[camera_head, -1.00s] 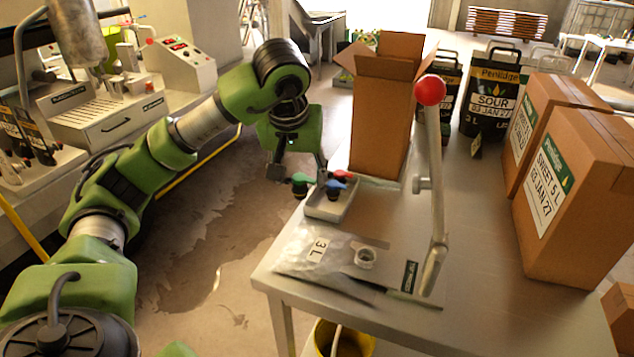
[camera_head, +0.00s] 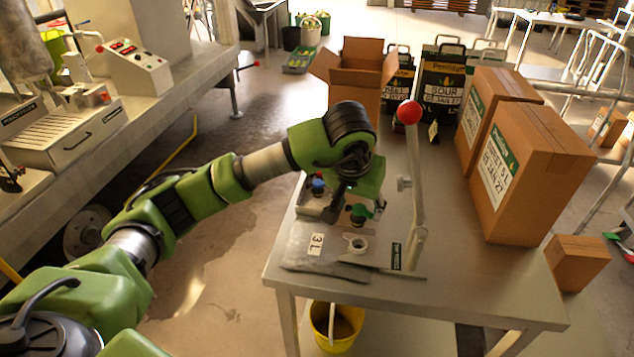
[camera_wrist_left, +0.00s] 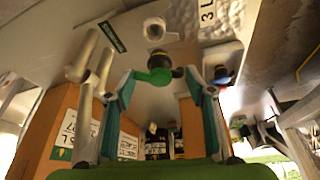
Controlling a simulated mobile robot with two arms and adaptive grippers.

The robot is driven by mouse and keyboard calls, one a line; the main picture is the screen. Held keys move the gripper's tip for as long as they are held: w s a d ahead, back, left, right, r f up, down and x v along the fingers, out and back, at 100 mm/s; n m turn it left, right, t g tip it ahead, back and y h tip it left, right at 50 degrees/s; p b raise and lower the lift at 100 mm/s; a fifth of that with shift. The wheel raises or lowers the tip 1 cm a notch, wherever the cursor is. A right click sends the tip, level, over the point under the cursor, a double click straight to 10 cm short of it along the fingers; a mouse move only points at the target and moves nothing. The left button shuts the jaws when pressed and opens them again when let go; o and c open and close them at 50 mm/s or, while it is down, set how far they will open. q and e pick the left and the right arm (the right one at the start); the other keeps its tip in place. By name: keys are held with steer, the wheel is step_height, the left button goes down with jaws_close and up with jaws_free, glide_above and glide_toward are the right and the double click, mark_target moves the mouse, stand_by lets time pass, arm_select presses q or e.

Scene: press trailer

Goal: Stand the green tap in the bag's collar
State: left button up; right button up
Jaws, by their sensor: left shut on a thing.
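The green tap (camera_head: 360,211) is held between the fingers of my left gripper (camera_head: 358,204), above the table and just behind the bag's collar in the head view. In the left wrist view the green tap (camera_wrist_left: 156,72) sits between the two fingertips, its dark round end pointing toward the collar (camera_wrist_left: 154,27). The pale ring collar (camera_head: 357,243) lies on the flat silver bag (camera_head: 325,248) marked 3 L and is empty. The tap is apart from the collar. My right gripper is out of view.
A lever with a red ball (camera_head: 409,112) stands right of the bag. A small tray (camera_head: 306,207) with a blue tap (camera_head: 318,187) is to the left, partly behind my arm. An open carton (camera_head: 350,85) and closed boxes (camera_head: 530,170) stand farther back and right.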

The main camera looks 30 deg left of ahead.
mark_target(359, 223)
arm_select(q)
steer(key=shift+d+f, duration=0.1)
steer(key=shift+d, duration=0.35)
steer(key=shift+w+f, duration=0.25)
steer(key=shift+f, duration=0.25)
steer(key=shift+f+b, duration=0.3)
steer(key=shift+b, duration=0.05)
steer(key=shift+f, duration=0.5)
steer(key=shift+f+b, duration=0.7)
steer(key=shift+f, duration=0.3)
steer(key=shift+f+b, duration=0.65)
steer(key=shift+f, duration=0.05)
steer(key=shift+f+b, duration=0.4)
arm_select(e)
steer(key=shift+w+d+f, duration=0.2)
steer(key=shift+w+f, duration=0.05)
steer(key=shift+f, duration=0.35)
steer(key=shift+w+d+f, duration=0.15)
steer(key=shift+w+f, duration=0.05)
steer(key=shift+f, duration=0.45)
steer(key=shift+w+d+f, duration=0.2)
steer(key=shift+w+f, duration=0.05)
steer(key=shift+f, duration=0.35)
